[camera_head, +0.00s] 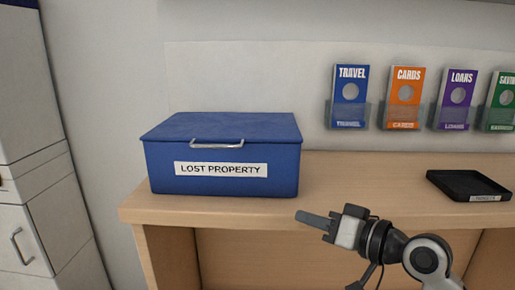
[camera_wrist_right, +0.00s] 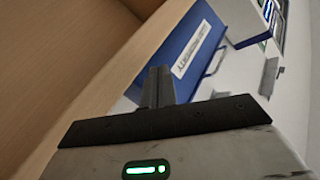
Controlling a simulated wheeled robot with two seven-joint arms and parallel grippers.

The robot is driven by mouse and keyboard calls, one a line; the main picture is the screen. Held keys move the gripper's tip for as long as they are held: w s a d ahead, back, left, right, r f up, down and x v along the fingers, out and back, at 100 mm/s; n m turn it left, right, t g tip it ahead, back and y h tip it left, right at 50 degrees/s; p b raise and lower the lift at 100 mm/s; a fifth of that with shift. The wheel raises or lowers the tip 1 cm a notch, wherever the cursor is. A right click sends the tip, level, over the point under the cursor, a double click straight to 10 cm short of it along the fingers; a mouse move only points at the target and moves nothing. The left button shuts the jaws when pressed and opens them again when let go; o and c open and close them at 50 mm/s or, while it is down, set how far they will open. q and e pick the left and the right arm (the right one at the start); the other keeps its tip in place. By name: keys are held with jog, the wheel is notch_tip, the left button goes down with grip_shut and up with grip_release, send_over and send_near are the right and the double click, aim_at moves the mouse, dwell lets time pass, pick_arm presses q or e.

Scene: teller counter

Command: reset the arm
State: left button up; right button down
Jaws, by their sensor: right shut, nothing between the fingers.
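My right gripper (camera_head: 314,219) is shut and empty in the head view. It is in front of the counter's front edge, to the lower right of the blue box. Its shut fingers (camera_wrist_right: 157,86) also show in the right wrist view, with nothing between them. My left gripper is not in view.
A blue lidded box (camera_head: 222,160) labelled LOST PROPERTY stands on the left of the wooden counter (camera_head: 345,180), its lid down. It also shows in the wrist view (camera_wrist_right: 180,40). A black tray (camera_head: 467,184) lies at the right. Leaflet holders (camera_head: 349,97) hang on the wall.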

jog(key=s+d+f+m+h, duration=0.15)
jog(key=s+f+h, duration=0.25)
jog(key=f, duration=0.9)
jog(key=s+d+f+h, duration=0.1)
jog(key=s+f+h, duration=0.1)
jog(key=s+f, duration=0.5)
jog(key=s+d+f+n+h, duration=0.1)
jog(key=s+f+h, duration=0.1)
jog(key=s+f, duration=0.6)
jog(key=shift+s+d+f+g+h, duration=0.3)
jog(key=shift+s, duration=0.8)
